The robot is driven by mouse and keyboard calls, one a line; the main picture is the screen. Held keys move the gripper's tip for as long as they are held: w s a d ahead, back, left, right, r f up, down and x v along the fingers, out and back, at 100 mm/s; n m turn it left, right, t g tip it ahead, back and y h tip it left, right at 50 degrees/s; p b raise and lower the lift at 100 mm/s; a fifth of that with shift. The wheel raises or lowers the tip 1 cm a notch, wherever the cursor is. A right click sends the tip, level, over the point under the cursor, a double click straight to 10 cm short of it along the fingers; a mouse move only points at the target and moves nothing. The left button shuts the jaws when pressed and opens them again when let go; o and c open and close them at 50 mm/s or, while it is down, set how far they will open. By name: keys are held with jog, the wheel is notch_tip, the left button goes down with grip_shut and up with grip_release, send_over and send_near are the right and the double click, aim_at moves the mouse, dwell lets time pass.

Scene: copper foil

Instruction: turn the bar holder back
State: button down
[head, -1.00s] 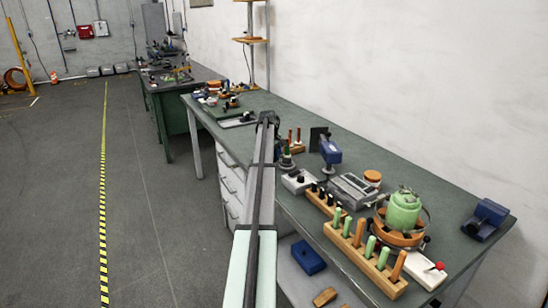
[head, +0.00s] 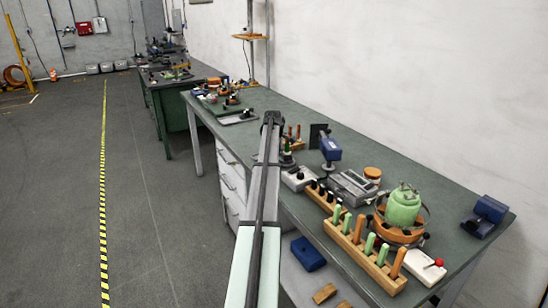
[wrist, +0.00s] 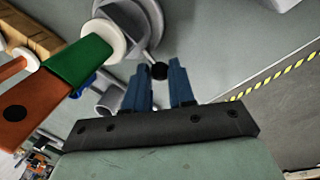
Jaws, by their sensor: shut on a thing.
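My gripper (wrist: 159,82) shows in the wrist view with its two blue fingers close together. They are shut on a small black ball knob (wrist: 159,71) at their tips. Just beyond the knob is a grey fitting (wrist: 128,22) with a round rim and short tubes, which looks like the bar holder; much of it lies outside the picture or behind other things. I cannot tell its exact angle. In the head view my own arm hides the fingers and the knob.
A handle with an orange part (wrist: 30,108), a green part (wrist: 80,60) and a white collar (wrist: 103,40) is close to the left of my fingers. The green bench (head: 400,160) carries racks, a blue-headed device (head: 330,149) and a green canister (head: 404,208).

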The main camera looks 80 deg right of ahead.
aim_at(288, 160)
jog(key=shift+s+a+n+t, duration=0.15)
jog(key=shift+s+a+n, duration=0.15)
jog(key=shift+n, duration=0.45)
jog(key=shift+s+a+n+t, duration=0.1)
jog(key=shift+s+a+n, duration=0.25)
jog(key=shift+n, duration=0.35)
jog(key=shift+s+a+n+t, duration=0.15)
jog(key=shift+s+n, duration=0.25)
jog(key=shift+n, duration=0.35)
jog(key=shift+s+a+n+t+y, duration=0.15)
jog(key=shift+s+n, duration=0.4)
jog(key=shift+n, duration=0.55)
jog(key=shift+s+a+n+t+y, duration=0.15)
jog(key=shift+s+n, duration=0.4)
jog(key=shift+n, duration=0.55)
jog(key=shift+s+d+n+y, duration=0.2)
jog(key=shift+s+n, duration=0.35)
jog(key=shift+n, duration=0.5)
jog(key=shift+s+d+n+y, duration=0.1)
jog(key=shift+s+n+y, duration=0.1)
jog(key=shift+s+n, duration=0.6)
jog(key=shift+s+d+n+t, duration=0.15)
jog(key=shift+s+n, duration=0.1)
jog(key=shift+n, duration=0.65)
jog(key=shift+s+d+n+t, duration=0.15)
jog(key=shift+s+n, duration=0.1)
jog(key=shift+n, duration=0.6)
jog(key=shift+s+n+y, duration=0.1)
jog(key=shift+n+y, duration=0.2)
jog(key=shift+d, duration=0.1)
